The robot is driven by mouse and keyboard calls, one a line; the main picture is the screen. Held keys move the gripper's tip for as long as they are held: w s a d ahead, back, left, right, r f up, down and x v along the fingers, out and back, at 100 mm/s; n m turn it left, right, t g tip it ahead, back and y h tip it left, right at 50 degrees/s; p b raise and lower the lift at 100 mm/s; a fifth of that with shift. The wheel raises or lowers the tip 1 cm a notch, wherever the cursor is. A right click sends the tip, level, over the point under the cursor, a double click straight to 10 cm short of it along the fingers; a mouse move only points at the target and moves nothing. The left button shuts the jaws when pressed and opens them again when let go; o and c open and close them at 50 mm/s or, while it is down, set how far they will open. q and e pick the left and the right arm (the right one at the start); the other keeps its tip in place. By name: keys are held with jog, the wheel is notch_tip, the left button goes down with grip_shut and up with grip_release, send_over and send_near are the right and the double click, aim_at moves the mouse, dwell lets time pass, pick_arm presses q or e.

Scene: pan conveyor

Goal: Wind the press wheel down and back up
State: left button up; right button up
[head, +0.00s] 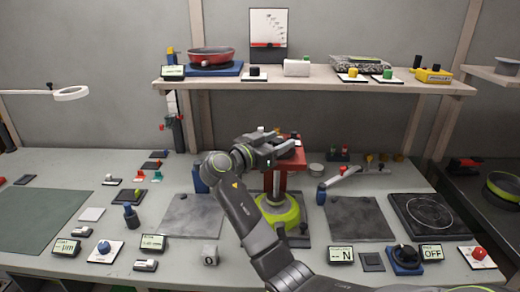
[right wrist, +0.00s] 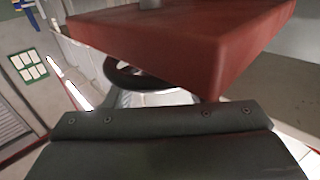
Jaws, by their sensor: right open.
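The press has a red body (head: 295,163) at the middle of the bench, partly hidden behind my right arm. My right gripper (head: 278,146) is raised at the top of the press, with its jaws apart. In the right wrist view the red block of the press (right wrist: 180,45) fills the top, close in front of the dark gripper. A dark curved rim, perhaps the wheel (right wrist: 130,78), shows below the block, partly hidden. I cannot tell whether the gripper touches it. A yellow-green round pan (head: 283,213) sits at the foot of the press. My left gripper is out of view.
Grey plates (head: 192,216) and (head: 358,219) lie either side of the press. A dark ringed plate (head: 424,215) is at the right. A shelf (head: 310,88) holding a red pan (head: 211,57) runs behind. Small knobs and displays line the bench front.

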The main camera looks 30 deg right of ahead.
jog(key=b+v, duration=0.4)
jog(key=v, duration=1.3)
jog(key=shift+b, duration=0.3)
